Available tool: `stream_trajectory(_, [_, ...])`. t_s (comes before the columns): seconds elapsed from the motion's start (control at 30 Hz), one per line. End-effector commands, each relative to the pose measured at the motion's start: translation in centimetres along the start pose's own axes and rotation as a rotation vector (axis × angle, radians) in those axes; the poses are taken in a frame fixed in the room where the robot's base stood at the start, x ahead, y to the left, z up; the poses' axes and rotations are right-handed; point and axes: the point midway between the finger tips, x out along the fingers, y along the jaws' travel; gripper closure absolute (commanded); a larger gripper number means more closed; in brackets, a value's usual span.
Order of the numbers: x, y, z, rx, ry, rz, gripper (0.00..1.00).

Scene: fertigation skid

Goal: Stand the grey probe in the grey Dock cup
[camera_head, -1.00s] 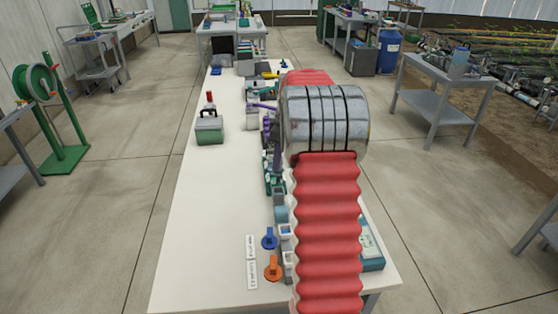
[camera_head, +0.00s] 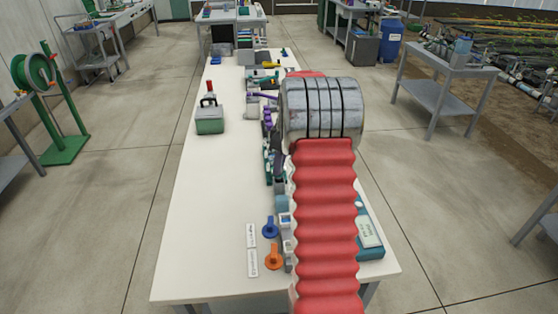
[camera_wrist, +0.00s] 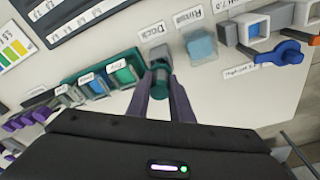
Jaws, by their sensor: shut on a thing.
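In the wrist view my gripper (camera_wrist: 160,88) is shut on the probe (camera_wrist: 160,84), whose visible end is a short dark teal cylinder. The rest of it, pointing away from the camera, is hidden, so I cannot see a grey body. The grey Dock cup (camera_wrist: 155,53) stands just beyond the fingertips, beside its "Dock" label (camera_wrist: 152,31). The probe overlaps the cup's near side in this view. I cannot tell whether the probe is in the cup, above it or beside it. In the head view my arm hides the gripper, probe and cup.
A light blue Rinse cup (camera_wrist: 201,46) stands right of the Dock cup. Left is a dark green rack (camera_wrist: 107,72) with coloured cells. A blue-handled valve (camera_wrist: 280,52) is at the right. The bench's left side (camera_head: 205,190) is mostly clear.

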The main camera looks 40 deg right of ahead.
Motion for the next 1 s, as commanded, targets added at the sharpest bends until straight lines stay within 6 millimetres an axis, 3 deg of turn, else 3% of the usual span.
stream_trajectory(0.3, [1.8,0.0,0.3,0.0,0.0,0.0,1.0])
stream_trajectory(0.67, [2.0,0.0,0.3,0.001,0.0,0.001,1.0])
stream_trajectory(0.7, [2.0,0.0,0.3,0.001,0.0,0.001,0.79])
stream_trajectory(1.0, [2.0,0.0,0.4,0.001,0.0,0.0,0.58])
